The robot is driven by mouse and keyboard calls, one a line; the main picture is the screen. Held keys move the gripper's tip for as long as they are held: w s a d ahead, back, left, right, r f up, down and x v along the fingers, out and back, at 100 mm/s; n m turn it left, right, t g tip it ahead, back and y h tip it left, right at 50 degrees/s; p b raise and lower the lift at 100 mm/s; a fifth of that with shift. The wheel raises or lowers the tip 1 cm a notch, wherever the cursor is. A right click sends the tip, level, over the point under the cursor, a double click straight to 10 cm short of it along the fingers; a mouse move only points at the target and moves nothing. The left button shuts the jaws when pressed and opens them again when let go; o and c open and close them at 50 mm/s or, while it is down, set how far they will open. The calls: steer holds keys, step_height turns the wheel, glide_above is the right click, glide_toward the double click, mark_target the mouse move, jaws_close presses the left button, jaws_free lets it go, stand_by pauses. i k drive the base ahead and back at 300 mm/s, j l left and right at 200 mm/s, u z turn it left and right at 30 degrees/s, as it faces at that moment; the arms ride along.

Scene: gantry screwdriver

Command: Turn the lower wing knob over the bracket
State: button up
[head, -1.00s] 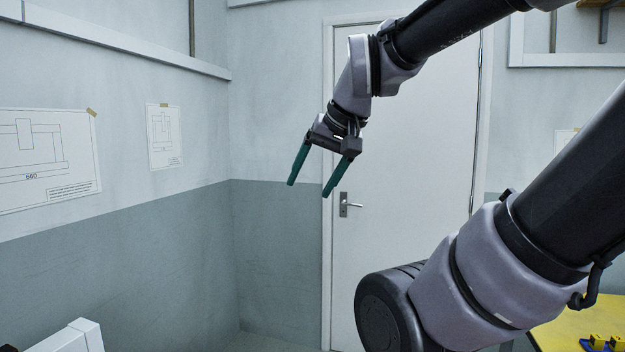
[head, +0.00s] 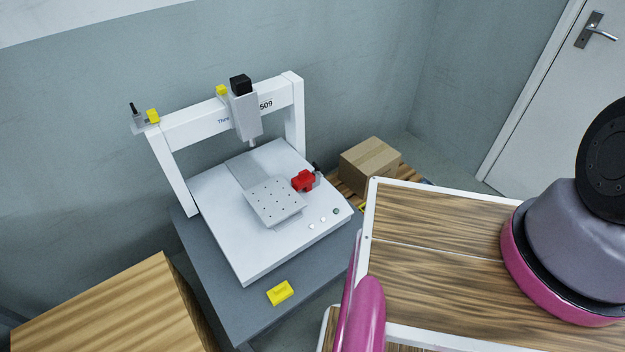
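The gantry machine (head: 175,174) stands on a dark grey stand, with a white base, a white crossbeam and a tool head (head: 245,112). A red winged knob (head: 303,181) sits low on the base, right of the perforated plate (head: 273,202). A small grey bracket-like part (head: 318,180) and a dark piece are beside it. Higher up, a yellow block-like part (head: 153,116) is at the beam's left end by a grey bracket, and another yellow part (head: 222,90) is beside the tool head. The red knob's exact angle is too small to tell. My gripper is out of view.
A yellow piece (head: 280,293) lies on the grey stand (head: 245,312) in front of the machine. A cardboard box (head: 369,164) sits behind right. A wooden surface (head: 110,310) is at lower left. A door (head: 535,90) is at upper right. My arm's base shows at right.

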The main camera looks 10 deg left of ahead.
mark_target(318, 170)
steer(key=i+l+u, duration=0.15)
steer(key=u, duration=0.9)
